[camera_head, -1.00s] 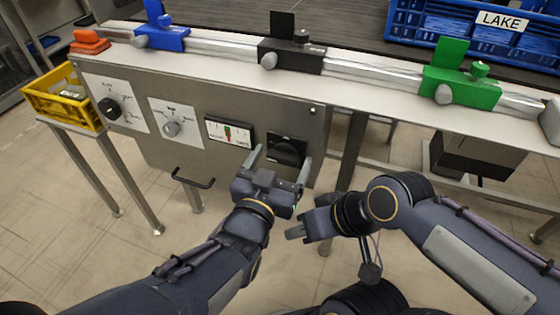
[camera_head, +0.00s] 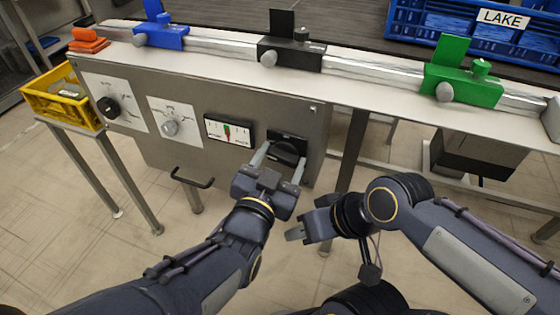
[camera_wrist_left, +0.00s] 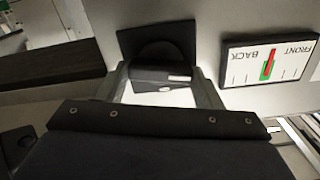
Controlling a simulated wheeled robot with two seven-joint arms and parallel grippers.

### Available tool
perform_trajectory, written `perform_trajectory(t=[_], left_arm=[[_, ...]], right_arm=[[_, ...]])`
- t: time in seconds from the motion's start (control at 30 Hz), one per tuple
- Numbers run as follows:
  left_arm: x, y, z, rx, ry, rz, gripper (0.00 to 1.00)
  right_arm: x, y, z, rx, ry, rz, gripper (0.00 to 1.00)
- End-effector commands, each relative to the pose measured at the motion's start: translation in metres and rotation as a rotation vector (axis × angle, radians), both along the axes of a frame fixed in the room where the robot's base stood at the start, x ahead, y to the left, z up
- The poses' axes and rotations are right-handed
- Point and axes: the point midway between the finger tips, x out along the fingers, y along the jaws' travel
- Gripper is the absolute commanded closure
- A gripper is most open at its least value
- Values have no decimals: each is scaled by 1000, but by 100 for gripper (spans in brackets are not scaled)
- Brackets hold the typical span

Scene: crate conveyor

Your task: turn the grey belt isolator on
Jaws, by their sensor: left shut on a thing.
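The belt isolator (camera_head: 289,149) is a dark rotary switch on a black square plate, at the right end of the grey control panel (camera_head: 225,164). Its thick handle also shows in the left wrist view (camera_wrist_left: 160,73), with a pale mark on its front. My left gripper (camera_head: 281,158) is shut on this handle, one finger on each side. The handle lies roughly level across the wrist picture. The gripper's fingers hide part of the switch and any position labels. My right gripper (camera_head: 297,235) hangs below and to the right, apart from the panel; its jaw opening is unclear.
Left on the panel are a black knob (camera_head: 109,108), a light grey knob (camera_head: 171,128) and a FRONT/BACK gauge (camera_head: 229,131). Above run a rail with blue (camera_head: 162,38), black (camera_head: 292,54) and green (camera_head: 462,84) clamps. A handle (camera_head: 193,180) juts below the panel.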

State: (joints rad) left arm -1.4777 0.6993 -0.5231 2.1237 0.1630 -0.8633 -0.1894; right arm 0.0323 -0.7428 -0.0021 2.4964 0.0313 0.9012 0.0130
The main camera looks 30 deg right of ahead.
Motion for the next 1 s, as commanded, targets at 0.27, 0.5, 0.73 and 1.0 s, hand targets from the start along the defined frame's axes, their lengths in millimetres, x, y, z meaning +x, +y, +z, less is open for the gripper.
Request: perform_trajectory(t=[0.27, 0.5, 0.73, 1.0], left_arm=[[-1, -1, 0, 166, -198, 0, 63], [-2, -2, -1, 314, -372, 0, 63], [-2, -2, -1, 459, -539, 0, 63], [-3, -2, -2, 622, -731, -1, 63]], right_arm=[[0, 0, -6, 0, 0, 0, 64], [0, 0, -7, 0, 0, 0, 64], [0, 0, -6, 0, 0, 0, 64], [0, 0, -4, 0, 0, 0, 64]])
